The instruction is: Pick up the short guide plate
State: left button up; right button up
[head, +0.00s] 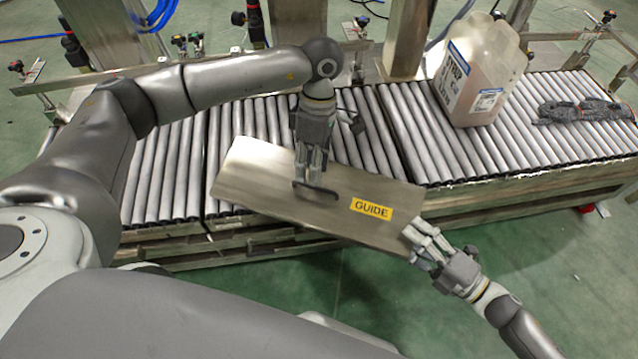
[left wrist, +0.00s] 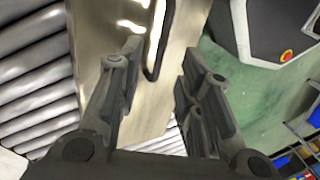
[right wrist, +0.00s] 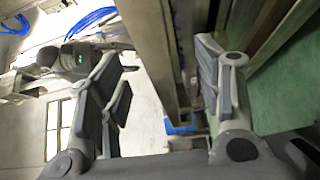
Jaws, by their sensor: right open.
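The guide plate (head: 270,185) is a flat metal plate with a yellow GUIDE label (head: 371,209) and a dark bar handle (head: 325,192). It lies slanted across the rollers, its right end past the conveyor's front edge. My left gripper (head: 309,180) points down at the handle. In the left wrist view its fingers (left wrist: 160,55) are apart, with the handle (left wrist: 152,72) showing between and beyond the tips. My right gripper (head: 415,236) is open at the plate's right end. In the right wrist view its fingers (right wrist: 165,65) stand apart; contact with the plate is unclear.
A roller conveyor (head: 480,155) runs across the scene. A labelled jug (head: 480,72) stands on it at the right, with a dark bundled item (head: 585,110) beyond. Metal posts (head: 408,40) rise behind. Green floor (head: 330,285) is open in front.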

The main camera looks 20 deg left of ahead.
aim_at(317, 189)
pick_arm(q)
jog(key=shift+x, duration=2.3)
pick_arm(e)
jog(key=shift+x, duration=2.35)
pick_arm(q)
grip_shut()
pick_arm(e)
jog(key=c, duration=0.9)
grip_shut()
jog(key=shift+f, duration=0.1)
